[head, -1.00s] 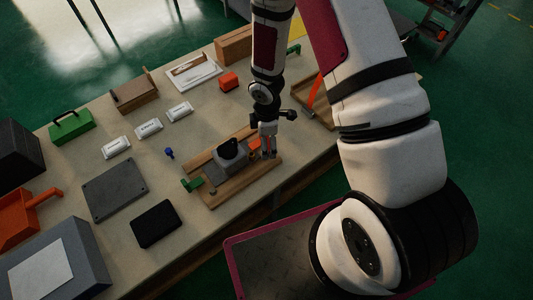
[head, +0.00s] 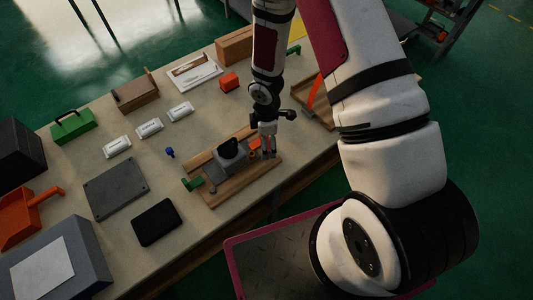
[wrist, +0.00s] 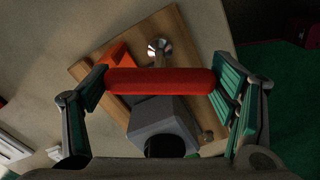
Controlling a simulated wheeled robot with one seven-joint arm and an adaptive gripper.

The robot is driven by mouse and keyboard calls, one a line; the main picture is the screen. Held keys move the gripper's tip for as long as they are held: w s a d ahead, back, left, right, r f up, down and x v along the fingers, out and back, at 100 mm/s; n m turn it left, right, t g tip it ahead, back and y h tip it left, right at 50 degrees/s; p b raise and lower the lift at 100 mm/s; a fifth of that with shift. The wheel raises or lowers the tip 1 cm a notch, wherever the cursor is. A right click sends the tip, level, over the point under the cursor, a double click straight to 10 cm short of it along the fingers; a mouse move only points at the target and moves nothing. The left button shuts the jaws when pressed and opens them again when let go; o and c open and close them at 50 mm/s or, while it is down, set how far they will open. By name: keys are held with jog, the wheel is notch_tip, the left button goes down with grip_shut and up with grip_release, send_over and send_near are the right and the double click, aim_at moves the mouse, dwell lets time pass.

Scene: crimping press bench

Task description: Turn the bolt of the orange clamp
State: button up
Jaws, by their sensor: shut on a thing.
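In the wrist view, my gripper (wrist: 160,88) is shut on a red rounded bar (wrist: 160,82), with one pad at each end of it. The orange clamp (wrist: 116,57) shows partly behind the bar. A shiny metal bolt with a round head (wrist: 159,47) stands just beyond the bar, beside the orange part; whether it joins the bar is hidden. A grey block (wrist: 163,120) with a black top lies below the bar on a wooden board. In the head view, my gripper (head: 268,152) is over the right part of that board (head: 232,190).
A green piece (head: 192,184) sits at the board's left end. A black box (head: 156,222), a grey plate (head: 116,188) and a small blue knob (head: 169,152) lie to the left. White blocks (head: 149,127) and an orange block (head: 229,82) stand behind. A wooden tray (head: 310,110) is at the right.

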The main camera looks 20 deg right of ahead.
dwell(0.4)
jog(key=shift+r, duration=2.5)
